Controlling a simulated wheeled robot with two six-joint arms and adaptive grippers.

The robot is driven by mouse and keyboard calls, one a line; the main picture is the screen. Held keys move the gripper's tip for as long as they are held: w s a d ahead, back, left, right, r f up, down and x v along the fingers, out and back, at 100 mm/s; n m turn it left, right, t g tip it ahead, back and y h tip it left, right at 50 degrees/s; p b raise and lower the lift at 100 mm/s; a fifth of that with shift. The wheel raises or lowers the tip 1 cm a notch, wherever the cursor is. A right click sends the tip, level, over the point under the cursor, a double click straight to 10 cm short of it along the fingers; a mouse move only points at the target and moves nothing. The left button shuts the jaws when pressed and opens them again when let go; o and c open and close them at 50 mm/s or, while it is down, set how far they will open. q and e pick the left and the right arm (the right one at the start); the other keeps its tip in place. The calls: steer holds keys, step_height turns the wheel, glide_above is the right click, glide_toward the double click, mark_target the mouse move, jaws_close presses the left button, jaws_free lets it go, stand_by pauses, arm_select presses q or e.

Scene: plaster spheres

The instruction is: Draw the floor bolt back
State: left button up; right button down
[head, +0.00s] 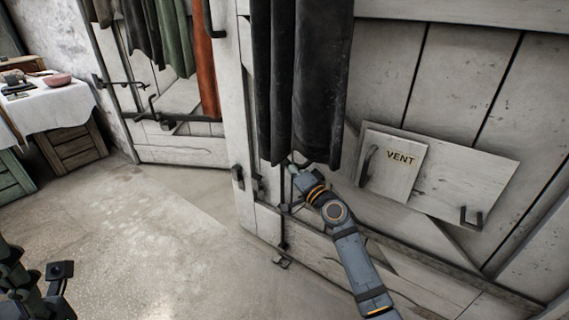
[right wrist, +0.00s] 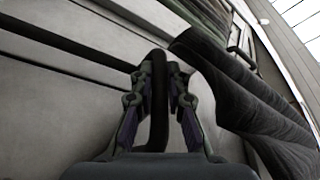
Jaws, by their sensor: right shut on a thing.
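The floor bolt (head: 283,233) is a thin dark upright rod low on the near white plank door. Its lower end stands over a small metal floor plate (head: 281,262); whether it sits in the plate is too small to tell. My right gripper (head: 293,176) is at the rod's upper part, just under the hanging dark coats, which partly hide it. In the right wrist view, my right gripper (right wrist: 160,75) is shut on a dark bar (right wrist: 159,105), which looks like the bolt's upper part. My left gripper (head: 35,295) is at the lower left corner, cut off by the frame, away from the door.
Dark coats (head: 318,85) hang close over my right gripper. A VENT panel (head: 440,172) with handles is on the door to the right. A second door (head: 180,150) with hanging clothes stands behind. A cloth-covered table (head: 55,108) is at the left. The floor (head: 150,235) between is clear.

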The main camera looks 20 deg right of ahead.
steer(key=shift+r, duration=0.35)
steer(key=c, duration=1.3)
jaws_free()
steer(key=shift+c, duration=0.2)
steer(key=shift+f, duration=0.1)
steer(key=v, duration=1.2)
steer(key=shift+f, duration=0.1)
